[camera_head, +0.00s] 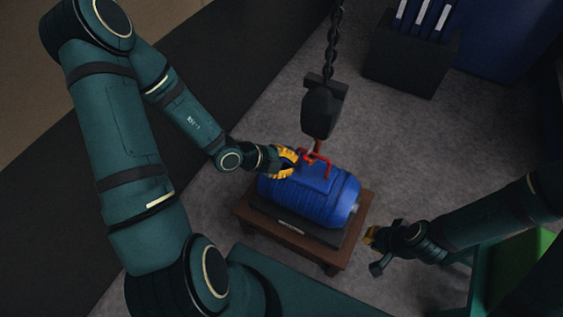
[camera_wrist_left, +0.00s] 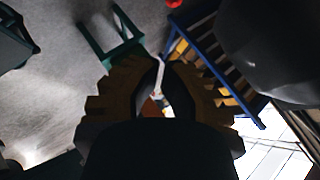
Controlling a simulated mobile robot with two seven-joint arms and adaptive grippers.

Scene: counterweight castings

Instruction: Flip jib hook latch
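In the head view a dark hook block (camera_head: 322,104) hangs on a chain above a blue ribbed casting (camera_head: 335,195). Below the block is the orange-brown jib hook (camera_head: 319,146), beside a red lifting handle (camera_head: 314,168) on top of the casting. The hook's latch is too small to make out. My left gripper (camera_head: 296,164), with yellow fingers, is just left of the hook and handle. In the left wrist view its fingertips (camera_wrist_left: 160,68) are close together with a narrow gap; contact cannot be told. My right gripper (camera_head: 371,250) is right of the casting, away from the hook; its finger opening is unclear.
The casting rests on a dark base on a brown wooden stand (camera_head: 247,213). A dark bin (camera_head: 411,64) with blue binders stands at the back. A green-topped table (camera_head: 522,267) is at the right. Grey floor (camera_head: 400,155) is open between the stand and bin.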

